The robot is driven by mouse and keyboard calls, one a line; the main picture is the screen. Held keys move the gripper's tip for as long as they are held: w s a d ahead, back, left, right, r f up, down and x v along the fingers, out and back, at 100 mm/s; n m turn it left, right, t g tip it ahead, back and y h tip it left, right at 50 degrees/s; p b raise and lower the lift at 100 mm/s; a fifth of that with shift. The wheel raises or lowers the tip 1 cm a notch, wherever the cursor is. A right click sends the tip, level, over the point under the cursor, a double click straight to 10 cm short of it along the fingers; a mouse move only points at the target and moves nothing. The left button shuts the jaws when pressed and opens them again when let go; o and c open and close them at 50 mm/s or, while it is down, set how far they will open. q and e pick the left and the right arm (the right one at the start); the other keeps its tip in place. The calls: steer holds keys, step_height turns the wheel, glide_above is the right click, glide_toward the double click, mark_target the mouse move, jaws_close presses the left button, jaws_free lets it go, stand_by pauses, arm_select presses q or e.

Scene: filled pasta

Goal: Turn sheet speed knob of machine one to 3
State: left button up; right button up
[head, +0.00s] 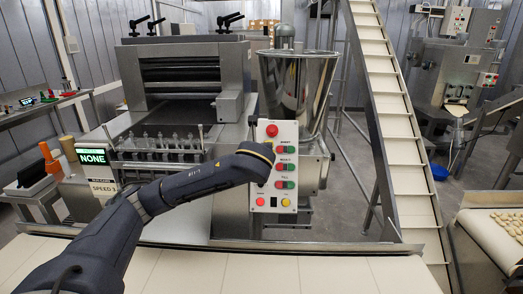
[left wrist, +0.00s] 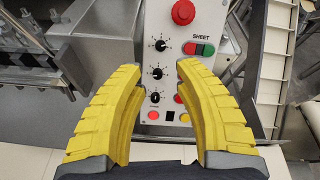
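The white control panel of the machine (head: 283,131) stands upright. In the left wrist view, the panel (left wrist: 213,14) carries a column of three black knobs. The top knob (left wrist: 160,45) sits left of the SHEET buttons (left wrist: 198,48); the middle knob (left wrist: 157,73) and bottom knob (left wrist: 155,97) are below it. The knobs' own labels are too small to read. My left gripper (left wrist: 158,76) is open in front of the panel, its yellow fingers either side of the lower knobs in the picture, holding nothing. In the head view my wrist hides its fingers and the knobs. My right gripper is not in view.
A red emergency button (left wrist: 183,12) is at the panel's top. A display reading NONE (head: 92,156) stands at left, above a SPEED sign (head: 103,188). A steel hopper (head: 298,85) is behind the panel, and an inclined conveyor (head: 392,100) rises to its right.

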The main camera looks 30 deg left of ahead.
arm_select(q)
steer(key=x, duration=0.5)
steer(key=f+x, duration=0.1)
steer(key=x, duration=0.5)
steer(key=f+x, duration=0.1)
steer(key=x, duration=0.5)
steer(key=shift+s+d, duration=0.2)
steer(key=shift+d, duration=0.1)
jaws_close()
